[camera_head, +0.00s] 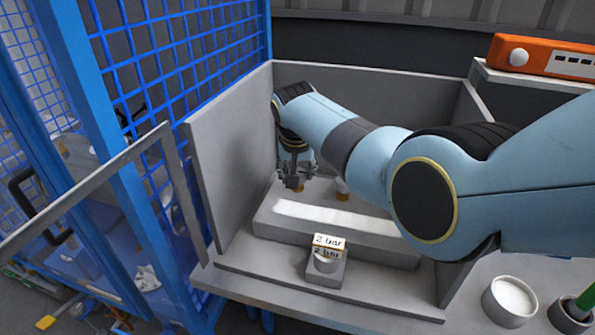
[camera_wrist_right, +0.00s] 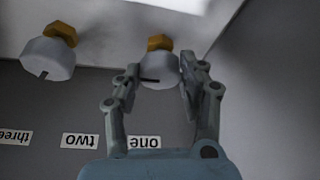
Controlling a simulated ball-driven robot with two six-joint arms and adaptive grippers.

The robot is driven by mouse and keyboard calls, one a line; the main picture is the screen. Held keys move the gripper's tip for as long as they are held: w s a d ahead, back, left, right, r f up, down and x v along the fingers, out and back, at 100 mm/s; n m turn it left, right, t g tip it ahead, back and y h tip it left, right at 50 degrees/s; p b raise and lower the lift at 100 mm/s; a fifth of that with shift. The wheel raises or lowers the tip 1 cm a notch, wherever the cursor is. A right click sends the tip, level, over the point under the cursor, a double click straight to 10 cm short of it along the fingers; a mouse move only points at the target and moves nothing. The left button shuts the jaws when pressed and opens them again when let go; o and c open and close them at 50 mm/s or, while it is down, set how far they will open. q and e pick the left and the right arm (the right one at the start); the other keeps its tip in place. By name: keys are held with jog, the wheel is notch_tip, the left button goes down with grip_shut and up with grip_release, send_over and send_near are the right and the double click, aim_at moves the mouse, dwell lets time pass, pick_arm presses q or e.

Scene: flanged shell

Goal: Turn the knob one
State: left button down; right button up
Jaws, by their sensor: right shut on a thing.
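A white knob (camera_wrist_right: 158,70) with a dark slot and a yellow part behind it sits between the fingers of my right gripper (camera_wrist_right: 160,76) in the wrist view. The nearest label reads "one" (camera_wrist_right: 144,142), upside down. The fingers are shut on this knob, one on each side. In the head view my right arm reaches in from the right, and the right gripper (camera_head: 294,182) points down at the back left inside the grey enclosure; the held knob cannot be made out there. My left gripper is not in view.
A second white knob (camera_wrist_right: 48,58) is to the left in the wrist view, with labels "two" (camera_wrist_right: 82,141) and "three" (camera_wrist_right: 15,137). Grey walls (camera_head: 222,150) surround the work area. A small block marked "2 bar" (camera_head: 328,243) stands in front. A blue mesh fence (camera_head: 185,60) is at left.

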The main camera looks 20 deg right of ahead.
jog(key=o, duration=1.2)
jog(key=v, duration=1.2)
jog(key=shift+w, duration=0.1)
